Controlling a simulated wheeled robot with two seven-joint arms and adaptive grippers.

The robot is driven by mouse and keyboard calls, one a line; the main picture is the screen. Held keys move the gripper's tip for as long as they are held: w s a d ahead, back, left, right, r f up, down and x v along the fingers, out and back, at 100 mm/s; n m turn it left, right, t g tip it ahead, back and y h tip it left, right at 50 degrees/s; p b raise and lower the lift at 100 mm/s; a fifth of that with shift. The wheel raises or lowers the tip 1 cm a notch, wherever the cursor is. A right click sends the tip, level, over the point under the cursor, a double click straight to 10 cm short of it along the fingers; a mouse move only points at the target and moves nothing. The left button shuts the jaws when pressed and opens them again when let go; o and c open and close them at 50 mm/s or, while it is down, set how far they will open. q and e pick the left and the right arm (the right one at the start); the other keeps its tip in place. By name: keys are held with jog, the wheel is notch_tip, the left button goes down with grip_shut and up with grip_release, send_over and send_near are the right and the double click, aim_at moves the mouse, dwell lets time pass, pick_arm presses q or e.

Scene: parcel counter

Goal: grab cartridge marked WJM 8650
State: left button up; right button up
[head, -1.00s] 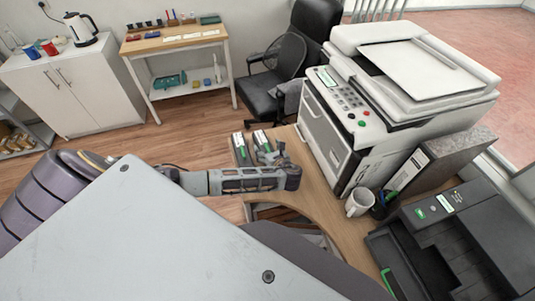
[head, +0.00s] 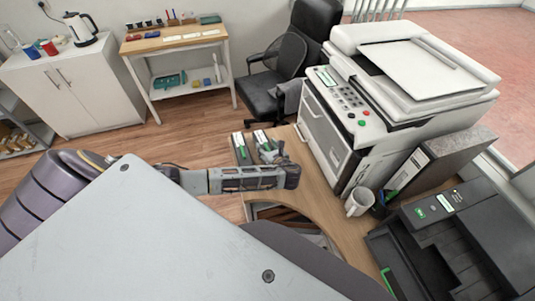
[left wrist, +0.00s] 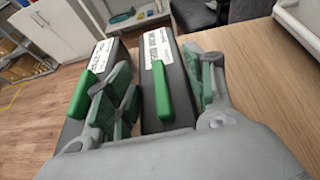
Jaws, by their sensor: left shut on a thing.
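Two dark cartridges with green tabs and white labels lie side by side at the desk's far left end. The left cartridge (head: 240,149) also shows in the left wrist view (left wrist: 98,62). The right cartridge (head: 261,139) is nearer the printer and also shows in the left wrist view (left wrist: 156,72). The label print is too blurred to read surely. My left gripper (left wrist: 165,88) is shut on the right cartridge, one finger on each side. Its left finger is in the gap between the cartridges. In the head view the left gripper (head: 271,154) partly hides the right cartridge.
A large white printer (head: 375,105) stands right of the cartridges. A white mug (head: 357,202), a pen holder and a black device (head: 460,245) are farther right. A black chair (head: 280,80) stands behind the desk. Bare wooden desk (head: 312,172) lies between cartridges and printer.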

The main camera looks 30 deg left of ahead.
aim_at(267, 147)
pick_arm(q)
jog(key=shift+c, duration=1)
jog(key=shift+r, duration=0.1)
jog(key=shift+r, duration=4.95)
